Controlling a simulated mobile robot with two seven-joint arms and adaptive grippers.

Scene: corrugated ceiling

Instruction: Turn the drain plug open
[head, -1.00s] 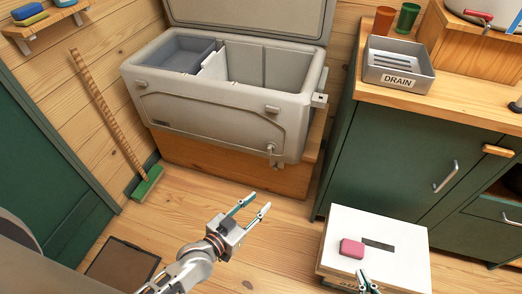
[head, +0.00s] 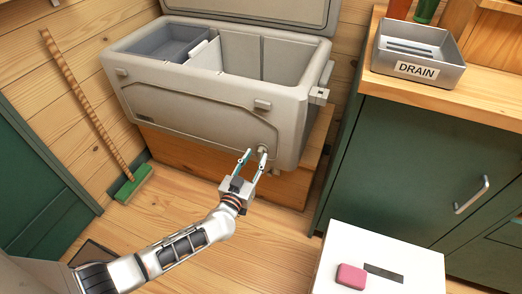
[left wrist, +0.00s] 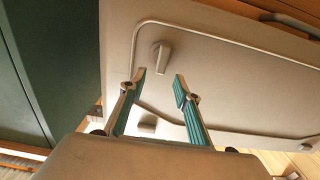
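The drain plug (head: 262,149) is a small grey lever-like fitting low on the right of the cooler's front wall (head: 190,108). In the left wrist view the plug (left wrist: 161,56) stands out from the panel, just beyond the gap between my fingertips. My left gripper (head: 254,158) is open and empty, pointing at the plug; its fingers partly cover it in the head view. The open fingers also show in the left wrist view (left wrist: 160,77). I cannot tell whether they touch the plug. My right gripper is out of view.
The cooler stands with its lid up on a wooden base (head: 215,168). At right are a green cabinet (head: 415,155) with a DRAIN tray (head: 420,60) on top, and a white box (head: 400,262) bearing a pink block (head: 351,276). A broom (head: 90,110) leans at left.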

